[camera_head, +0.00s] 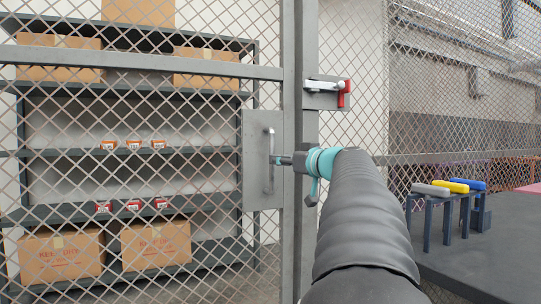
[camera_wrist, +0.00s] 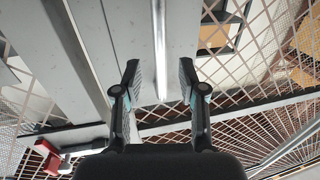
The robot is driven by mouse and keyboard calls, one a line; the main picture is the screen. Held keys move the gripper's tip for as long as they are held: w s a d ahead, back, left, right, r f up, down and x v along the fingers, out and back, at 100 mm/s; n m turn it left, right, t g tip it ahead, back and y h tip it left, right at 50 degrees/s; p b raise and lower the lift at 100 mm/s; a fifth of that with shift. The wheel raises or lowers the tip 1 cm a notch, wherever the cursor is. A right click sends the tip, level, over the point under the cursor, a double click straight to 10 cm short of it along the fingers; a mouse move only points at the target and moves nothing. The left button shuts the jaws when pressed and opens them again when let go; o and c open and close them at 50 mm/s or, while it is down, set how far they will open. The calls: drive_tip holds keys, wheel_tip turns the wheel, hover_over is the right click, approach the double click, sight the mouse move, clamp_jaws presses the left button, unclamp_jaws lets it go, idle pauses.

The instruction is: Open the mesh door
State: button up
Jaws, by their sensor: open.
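The mesh door (camera_head: 150,73) fills the left of the head view and stands in line with its grey post (camera_head: 305,60), so it looks closed. A grey plate (camera_head: 254,185) on its right edge carries an upright metal bar handle (camera_head: 268,150). My gripper (camera_head: 279,160) is at the handle from the right. In the wrist view my gripper (camera_wrist: 158,72) is open, and the handle (camera_wrist: 160,50) runs between the two fingers in the picture, without clear contact. A latch with a red end (camera_head: 343,93) sits on the post above; its red part also shows in the wrist view (camera_wrist: 47,157).
Behind the mesh stands a dark shelf rack (camera_head: 130,152) with cardboard boxes (camera_head: 62,256) and small orange and red items. At right is a dark table (camera_head: 500,255) with a small stand bearing grey, yellow (camera_head: 453,186) and blue pieces. Fixed mesh panels stand behind it.

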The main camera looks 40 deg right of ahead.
drive_tip(key=shift+w+d+p, duration=0.1)
drive_tip(key=shift+w+p, duration=0.5)
drive_tip(key=shift+w, duration=2.1)
drive_tip(key=shift+c, duration=0.2)
clamp_jaws()
